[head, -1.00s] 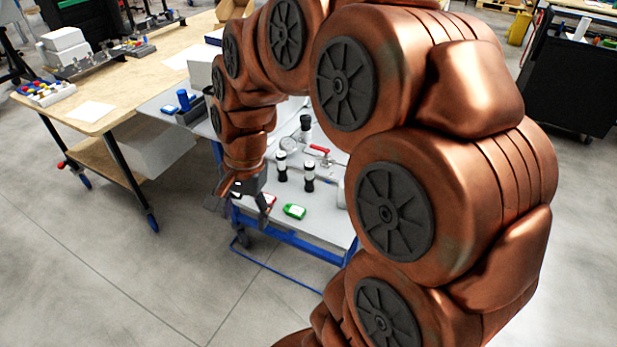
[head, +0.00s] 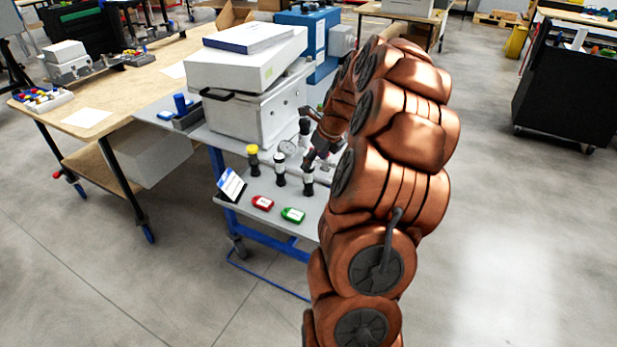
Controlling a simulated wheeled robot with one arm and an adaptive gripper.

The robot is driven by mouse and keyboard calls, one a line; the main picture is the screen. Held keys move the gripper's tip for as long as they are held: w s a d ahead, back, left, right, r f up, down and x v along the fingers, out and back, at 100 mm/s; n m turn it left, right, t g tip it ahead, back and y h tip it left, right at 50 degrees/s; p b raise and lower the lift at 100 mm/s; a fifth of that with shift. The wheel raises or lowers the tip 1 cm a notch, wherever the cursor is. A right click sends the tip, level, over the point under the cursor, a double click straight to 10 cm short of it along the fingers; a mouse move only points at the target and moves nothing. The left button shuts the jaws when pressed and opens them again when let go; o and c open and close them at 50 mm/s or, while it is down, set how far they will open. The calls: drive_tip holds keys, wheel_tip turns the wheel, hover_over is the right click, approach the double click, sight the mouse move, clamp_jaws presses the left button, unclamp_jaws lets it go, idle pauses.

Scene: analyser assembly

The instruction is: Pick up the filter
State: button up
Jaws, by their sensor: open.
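Several small black-and-white cylinders stand upright on the grey cart top (head: 240,205); I cannot tell for sure which is the filter. One has a yellow cap (head: 252,150). One stands in the middle (head: 280,170). Another (head: 307,181) stands to its right, just below my gripper. A further dark one (head: 304,128) stands behind. My gripper (head: 311,160) is open and small in view, above the right cylinder, with its fingers pointing down. I cannot tell whether it touches the cylinder. My arm hides the right part of the cart.
A red tag (head: 263,202), a green tag (head: 293,215) and a tilted blue-white card (head: 230,184) lie at the cart's front. A round gauge (head: 287,147) lies among the cylinders. A large grey case with boxes (head: 245,110) stands behind.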

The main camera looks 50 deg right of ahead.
sight(307, 174)
drive_tip(key=shift+a+p+x, duration=0.1)
drive_tip(key=shift+p+x, duration=0.45)
drive_tip(key=shift+x, duration=1.25)
drive_tip(key=shift+a+p+x, duration=0.15)
drive_tip(key=shift+p+x, duration=0.35)
drive_tip(key=shift+x, duration=1.25)
drive_tip(key=shift+s, duration=0.1)
clamp_jaws()
